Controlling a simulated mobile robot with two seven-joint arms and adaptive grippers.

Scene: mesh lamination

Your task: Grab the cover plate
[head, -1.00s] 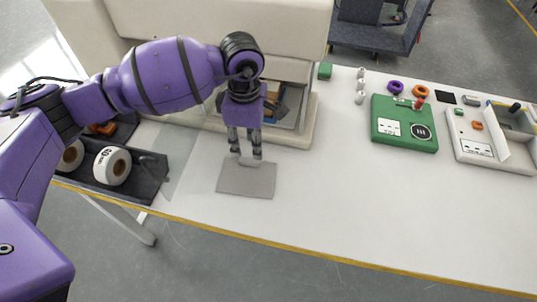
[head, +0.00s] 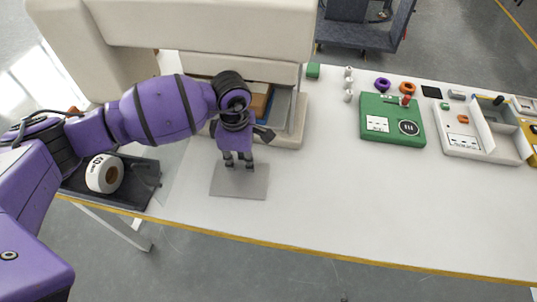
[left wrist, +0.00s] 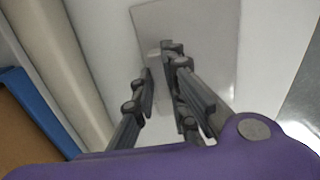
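The cover plate (head: 240,187) is a thin grey rectangular sheet lying flat on the white table. It also shows in the left wrist view (left wrist: 212,30), with a small raised knob (left wrist: 154,54) near its left edge. My left gripper (head: 238,164) points down over the far part of the plate. In the left wrist view its fingers (left wrist: 160,72) are spread with a gap between them, and nothing is held. The knob lies just beyond the fingertips. I cannot tell whether the fingertips touch the plate. My right gripper is not in view.
A large beige machine (head: 205,45) stands right behind my left gripper. The table's middle front is clear.

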